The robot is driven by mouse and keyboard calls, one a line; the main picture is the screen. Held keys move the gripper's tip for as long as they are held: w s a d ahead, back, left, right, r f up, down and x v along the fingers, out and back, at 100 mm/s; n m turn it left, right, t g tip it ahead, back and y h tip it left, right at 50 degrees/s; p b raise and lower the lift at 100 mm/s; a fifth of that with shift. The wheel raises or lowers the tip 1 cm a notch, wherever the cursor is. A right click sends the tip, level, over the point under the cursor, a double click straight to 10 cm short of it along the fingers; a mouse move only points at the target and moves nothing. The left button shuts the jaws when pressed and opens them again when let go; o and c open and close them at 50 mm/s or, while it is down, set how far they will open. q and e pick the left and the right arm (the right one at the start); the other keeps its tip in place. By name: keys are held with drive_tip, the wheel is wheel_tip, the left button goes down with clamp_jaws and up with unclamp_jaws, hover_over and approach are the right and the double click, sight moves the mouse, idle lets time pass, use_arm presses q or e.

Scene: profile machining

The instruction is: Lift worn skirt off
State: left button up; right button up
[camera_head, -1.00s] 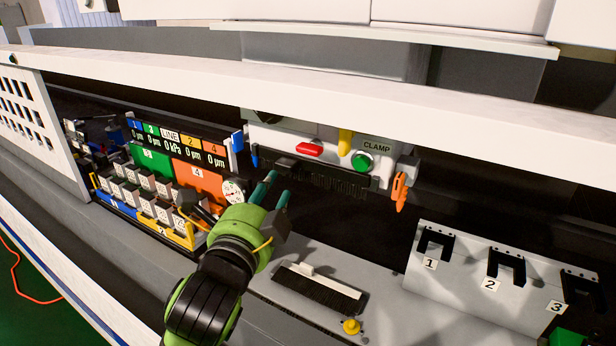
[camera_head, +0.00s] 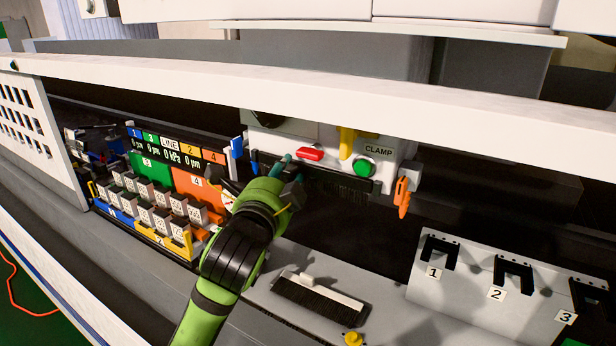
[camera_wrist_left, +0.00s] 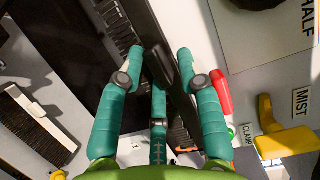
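The worn skirt (camera_head: 342,192) is a black bristle strip along the lower edge of the grey machine head, below the red lever and green CLAMP button. In the left wrist view the skirt (camera_wrist_left: 117,32) runs diagonally behind the fingers, with a black tab standing out from it. My left gripper (camera_head: 289,168) is at the skirt's left end and hides part of it. In the left wrist view its teal fingers (camera_wrist_left: 160,58) are apart, one on each side of the tab. I cannot tell whether they touch it. My right gripper is not in view.
A white-backed black brush strip (camera_head: 318,298) lies on the grey ledge below, near a yellow knob (camera_head: 352,338). A numbered slotted rack (camera_head: 470,285) stands right. Block trays (camera_head: 150,215) and a display are left. A white rail (camera_head: 330,85) crosses above my arm.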

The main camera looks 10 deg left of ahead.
use_arm(q)
drive_tip(key=shift+r, duration=0.2)
clamp_jaws()
drive_tip(key=shift+c, duration=1.6)
unclamp_jaws()
drive_tip(key=shift+r, duration=0.2)
clamp_jaws()
drive_tip(key=shift+s+a, duration=0.1)
drive_tip(key=shift+s+a+f+p, duration=0.15)
drive_tip(key=shift+s+p, duration=0.05)
drive_tip(key=shift+s, duration=0.3)
drive_tip(key=shift+s+a+f+p, duration=0.1)
drive_tip(key=shift+s+a+p, duration=0.1)
drive_tip(key=shift+s, duration=0.3)
drive_tip(key=shift+d+f, duration=0.1)
